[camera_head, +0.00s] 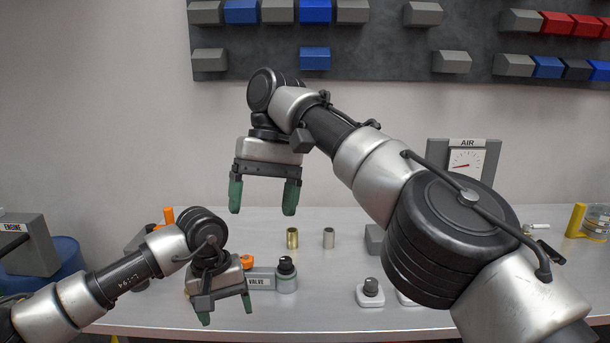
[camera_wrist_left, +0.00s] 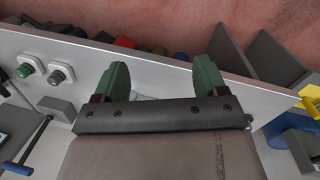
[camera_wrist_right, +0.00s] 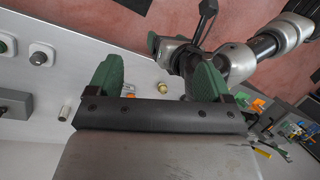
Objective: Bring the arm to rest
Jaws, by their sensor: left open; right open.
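My right gripper (camera_head: 263,197) is open and empty, with its green fingers pointing down, raised above the bench in the head view. Its fingers (camera_wrist_right: 155,78) also show apart in the right wrist view. My left gripper (camera_head: 224,312) is lower, at the left front of the bench, open and empty with its fingers down. The left wrist view shows its two green fingers (camera_wrist_left: 162,80) apart with nothing between them. The left gripper partly covers the valve fixture behind it.
A brass cylinder (camera_head: 292,238) and a silver cylinder (camera_head: 328,237) stand on the bench (camera_head: 330,263). A valve label (camera_head: 260,281) and black knob (camera_head: 286,266) are right of my left gripper. An air gauge (camera_head: 466,163) stands behind. A board with coloured blocks (camera_head: 390,45) hangs above.

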